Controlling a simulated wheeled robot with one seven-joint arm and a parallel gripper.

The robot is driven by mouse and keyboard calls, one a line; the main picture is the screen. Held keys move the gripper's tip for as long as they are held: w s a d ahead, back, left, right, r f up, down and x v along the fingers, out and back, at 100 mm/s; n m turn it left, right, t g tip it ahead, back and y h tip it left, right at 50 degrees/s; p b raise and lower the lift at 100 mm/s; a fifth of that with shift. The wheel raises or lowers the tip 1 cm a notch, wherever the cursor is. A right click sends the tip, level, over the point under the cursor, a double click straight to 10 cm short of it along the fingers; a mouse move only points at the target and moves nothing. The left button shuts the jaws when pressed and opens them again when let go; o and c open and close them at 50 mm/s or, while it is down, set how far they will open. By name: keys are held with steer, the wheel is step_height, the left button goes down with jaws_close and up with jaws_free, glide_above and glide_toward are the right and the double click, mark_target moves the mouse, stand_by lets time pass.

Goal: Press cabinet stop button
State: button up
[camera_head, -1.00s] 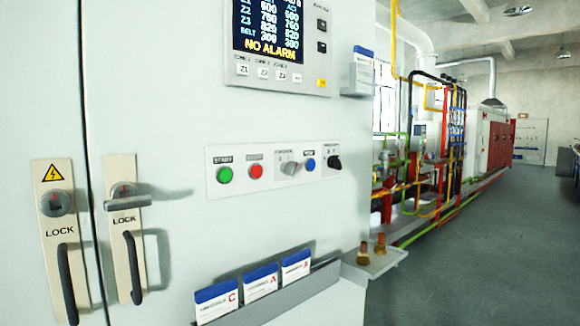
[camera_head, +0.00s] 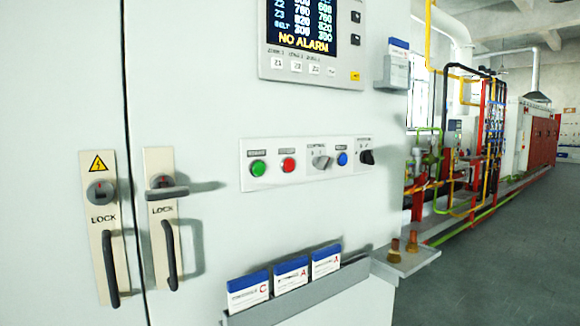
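The control cabinet (camera_head: 200,60) fills the left and middle of the head view. On its front is a pale button strip (camera_head: 306,181). The strip carries a green button (camera_head: 258,169) at its left end and a red button (camera_head: 289,165) just right of it, likely the stop button; the labels above them are too small to read. Further right are a grey selector knob (camera_head: 321,162), a blue button (camera_head: 342,159) and a black knob (camera_head: 367,157). Nothing covers the buttons. My gripper is not in view.
A display panel (camera_head: 310,75) reading NO ALARM is above the strip. Below is a card holder (camera_head: 310,292) and a small shelf (camera_head: 408,262) that stick out. Two lock handles (camera_head: 109,265) (camera_head: 170,252) project at left. Open floor (camera_head: 500,270) lies at right beside piping.

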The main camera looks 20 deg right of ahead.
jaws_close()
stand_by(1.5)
